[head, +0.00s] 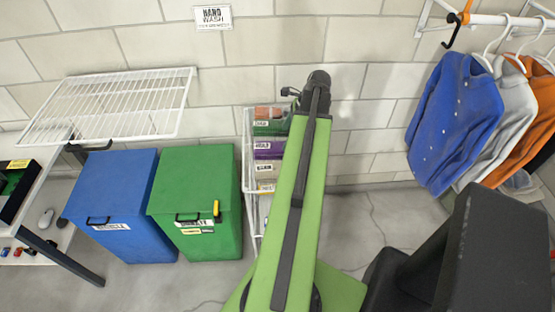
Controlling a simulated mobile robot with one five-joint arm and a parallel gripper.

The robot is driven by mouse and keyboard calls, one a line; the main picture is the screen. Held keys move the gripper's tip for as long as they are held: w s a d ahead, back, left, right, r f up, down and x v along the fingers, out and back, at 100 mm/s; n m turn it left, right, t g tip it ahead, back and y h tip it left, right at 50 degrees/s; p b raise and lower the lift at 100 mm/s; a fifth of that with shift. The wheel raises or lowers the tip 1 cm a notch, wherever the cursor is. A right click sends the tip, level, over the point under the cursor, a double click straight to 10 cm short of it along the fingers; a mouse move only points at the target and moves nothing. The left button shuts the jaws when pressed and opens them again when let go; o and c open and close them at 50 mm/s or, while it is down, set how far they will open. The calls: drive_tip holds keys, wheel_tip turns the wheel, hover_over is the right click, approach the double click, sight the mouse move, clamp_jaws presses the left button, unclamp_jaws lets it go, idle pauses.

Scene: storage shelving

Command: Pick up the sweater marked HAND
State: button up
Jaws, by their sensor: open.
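Several folded garments lie in a narrow white wire rack (246,150) against the wall, each with a white tag. The tags are too small for me to read HAND with certainty. My green arm reaches up the middle and covers the right side of the rack. At its far dark end, small parts that look like my gripper (291,95) stick out to the left, open and empty, in front of the wall near the rack's top.
A HAND WASH sign (213,17) is on the wall. A white wire drying shelf (112,103) is bare. A blue bin (112,200) and a green bin (200,200) stand left of the rack. A blue sweater (455,120) and other garments hang from a rail (500,20) at right.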

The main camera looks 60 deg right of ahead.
sight(280, 146)
drive_tip(key=shift+b+x, duration=0.35)
drive_tip(key=shift+x, duration=0.8)
drive_tip(key=b+x, duration=0.5)
drive_tip(key=shift+s+a+f, duration=0.15)
drive_tip(key=shift+s+f, duration=0.05)
drive_tip(key=shift+r, duration=0.2)
drive_tip(key=c, duration=1.7)
drive_tip(key=shift+c, duration=0.2)
drive_tip(key=shift+r+p, duration=0.1)
drive_tip(key=shift+p, duration=0.25)
